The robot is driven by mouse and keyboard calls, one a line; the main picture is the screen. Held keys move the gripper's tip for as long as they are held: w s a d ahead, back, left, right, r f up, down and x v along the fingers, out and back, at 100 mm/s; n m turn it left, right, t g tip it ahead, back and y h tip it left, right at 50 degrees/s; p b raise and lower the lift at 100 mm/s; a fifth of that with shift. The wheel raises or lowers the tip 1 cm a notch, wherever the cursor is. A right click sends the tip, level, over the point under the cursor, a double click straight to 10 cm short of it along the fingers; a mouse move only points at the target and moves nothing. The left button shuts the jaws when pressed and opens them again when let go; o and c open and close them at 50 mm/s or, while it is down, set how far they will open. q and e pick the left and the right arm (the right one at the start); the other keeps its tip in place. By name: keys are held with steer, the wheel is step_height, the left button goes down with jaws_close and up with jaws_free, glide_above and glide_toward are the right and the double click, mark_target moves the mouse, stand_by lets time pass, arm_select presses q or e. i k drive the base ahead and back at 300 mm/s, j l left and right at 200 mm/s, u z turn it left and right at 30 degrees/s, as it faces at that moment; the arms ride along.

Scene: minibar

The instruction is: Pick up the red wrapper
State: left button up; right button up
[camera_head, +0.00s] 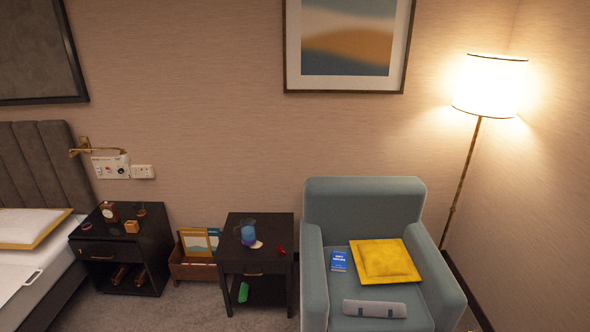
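A small red object (281,250), which looks like the red wrapper, lies near the right edge of the top of the dark side table (257,267). It is too small to make out its shape. A blue jug-like item (248,234) and a pale round item (257,244) are to its left on the same table top. Neither of my grippers shows in this view.
A blue-grey armchair (365,210) with a yellow cushion (386,262) and blue packet (339,260) stands right of the table. A green item (243,292) is on its lower shelf. Left are a wooden rack (193,270), nightstand (113,250) and bed (40,260). Carpet (190,311) lies in front.

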mark_target(279, 248)
steer(key=i+u, duration=0.1)
steer(key=i, duration=0.65)
steer(key=i+l, duration=0.15)
steer(key=i, duration=0.55)
steer(key=i+l+u, duration=0.15)
steer(key=i, duration=0.6)
steer(key=i+l+u, duration=0.25)
steer(key=i+u, duration=0.2)
steer(key=i, duration=0.2)
steer(key=i+l+u, duration=0.45)
steer(key=i+l, duration=0.05)
steer(key=i, duration=0.1)
